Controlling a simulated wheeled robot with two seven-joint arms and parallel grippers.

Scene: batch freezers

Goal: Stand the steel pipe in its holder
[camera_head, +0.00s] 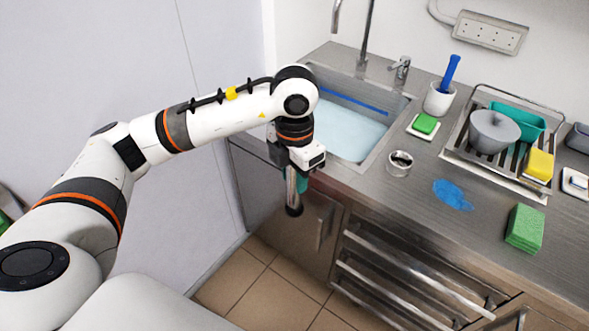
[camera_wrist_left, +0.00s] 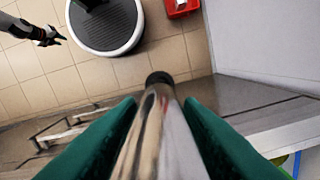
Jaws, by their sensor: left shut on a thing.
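My left gripper (camera_head: 299,174) is shut on the steel pipe (camera_head: 292,190). The pipe hangs nearly upright with its dark end down, in front of the counter's front edge. In the left wrist view the pipe (camera_wrist_left: 155,130) runs between the green fingers and its dark end points away from the camera. A short round steel cup (camera_head: 399,169), which looks like the holder, stands on the counter to the right of the sink. The pipe is apart from it, to its left and lower. My right gripper (camera_wrist_left: 48,36) shows small at the upper left of the wrist view; its jaws are unclear.
The sink (camera_head: 383,150) holds bluish water. Near the cup are a green sponge on a dish (camera_head: 425,123), a blue spill (camera_head: 452,194) and a green block (camera_head: 525,228). A dish rack (camera_head: 455,150) stands at the right. Rails (camera_head: 390,262) and handles front the cabinet.

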